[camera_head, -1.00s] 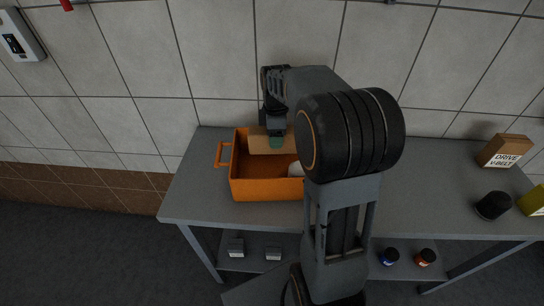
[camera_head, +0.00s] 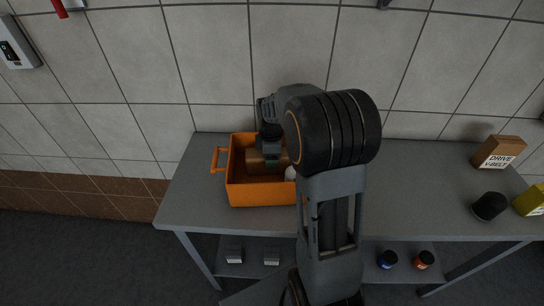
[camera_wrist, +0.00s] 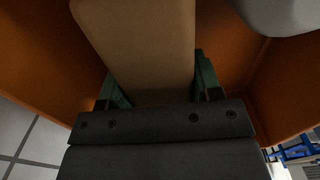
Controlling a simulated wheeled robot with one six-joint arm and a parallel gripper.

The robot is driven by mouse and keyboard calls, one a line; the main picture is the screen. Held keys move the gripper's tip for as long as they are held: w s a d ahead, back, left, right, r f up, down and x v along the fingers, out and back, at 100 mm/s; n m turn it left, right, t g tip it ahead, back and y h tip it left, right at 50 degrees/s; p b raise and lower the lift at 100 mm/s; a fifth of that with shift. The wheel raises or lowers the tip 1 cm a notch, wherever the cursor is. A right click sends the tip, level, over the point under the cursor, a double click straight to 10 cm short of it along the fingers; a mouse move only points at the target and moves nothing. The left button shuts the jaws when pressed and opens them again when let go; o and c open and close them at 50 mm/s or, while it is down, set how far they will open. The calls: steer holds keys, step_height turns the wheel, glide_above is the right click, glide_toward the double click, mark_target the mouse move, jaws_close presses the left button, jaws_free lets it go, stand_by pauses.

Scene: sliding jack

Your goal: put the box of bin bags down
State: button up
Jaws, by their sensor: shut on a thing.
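The box of bin bags (camera_wrist: 140,45) is a plain brown box held between the green-tipped fingers of my gripper (camera_wrist: 155,88) in the wrist view. In the head view the box (camera_head: 256,160) is inside the orange crate (camera_head: 262,195), below the level of its rim, with my gripper (camera_head: 270,160) reaching down into the crate from above. My gripper is shut on the box. Whether the box touches the crate floor cannot be told. My arm hides the right part of the crate.
A white rounded thing (camera_head: 290,172) lies in the crate, right of the box; a pale shape shows in the wrist view (camera_wrist: 285,12). The crate stands on a grey table (camera_head: 420,205). A drive V-belt box (camera_head: 498,153), a black-capped thing (camera_head: 489,206) and a yellow box (camera_head: 533,200) stand far right.

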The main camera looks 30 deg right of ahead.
steer(key=shift+f, duration=0.15)
steer(key=o, duration=1.1)
step_height(320, 180, up, 12)
steer(key=shift+f+p, duration=0.15)
steer(key=shift+p, duration=0.15)
steer(key=s+a+f+m+t, duration=0.1)
steer(key=s+a+m, duration=0.3)
steer(key=s+m, duration=0.2)
steer(key=s+a+f+m+t, duration=0.2)
steer(key=s+a+m, duration=0.3)
steer(key=s, duration=0.5)
steer(key=shift+s+a+f+m+t, duration=0.2)
steer(key=shift+a+m+t, duration=0.1)
steer(key=shift+m, duration=0.9)
